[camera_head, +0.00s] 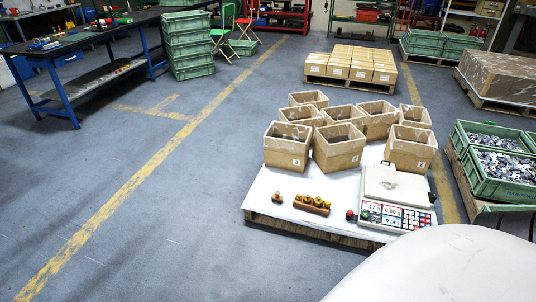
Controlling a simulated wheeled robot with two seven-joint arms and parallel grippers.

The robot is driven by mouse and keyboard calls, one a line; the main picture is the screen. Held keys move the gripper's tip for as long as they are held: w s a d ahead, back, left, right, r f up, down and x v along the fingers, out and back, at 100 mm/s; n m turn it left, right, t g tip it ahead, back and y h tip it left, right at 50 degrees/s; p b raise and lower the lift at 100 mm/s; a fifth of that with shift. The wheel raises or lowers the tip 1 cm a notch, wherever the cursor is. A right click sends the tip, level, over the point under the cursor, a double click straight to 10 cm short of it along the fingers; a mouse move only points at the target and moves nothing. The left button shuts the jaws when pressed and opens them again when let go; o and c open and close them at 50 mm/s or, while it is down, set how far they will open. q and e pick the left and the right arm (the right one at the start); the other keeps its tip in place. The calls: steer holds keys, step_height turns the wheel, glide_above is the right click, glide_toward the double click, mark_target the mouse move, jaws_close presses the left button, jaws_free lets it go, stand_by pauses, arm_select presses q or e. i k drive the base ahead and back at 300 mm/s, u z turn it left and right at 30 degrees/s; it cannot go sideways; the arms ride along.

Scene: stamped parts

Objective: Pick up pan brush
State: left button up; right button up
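I cannot make out a pan brush in the head view. A weighing scale (378,212) with a display and keypad stands at the front right of a low white-topped pallet (262,205). Its flat pan (383,178) carries a small greyish patch, too small to identify. A wooden block with several brass weights (312,204) stands to the left of the scale, with a small brass piece (277,197) beside it. Neither of my grippers is in view.
Several open cardboard boxes (338,152) stand behind the scale. Green crates of metal parts (501,175) are at the right. A blue-legged workbench (62,92) and stacked green crates (188,48) are at the back left. The grey floor at the left is clear.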

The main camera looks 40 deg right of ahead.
mark_target(276, 198)
steer(key=z, duration=0.35)
steer(key=i, duration=1.95)
steer(key=z, duration=1.85)
steer(key=i, duration=0.85)
steer(key=z, duration=0.9)
steer(key=i, duration=0.5)
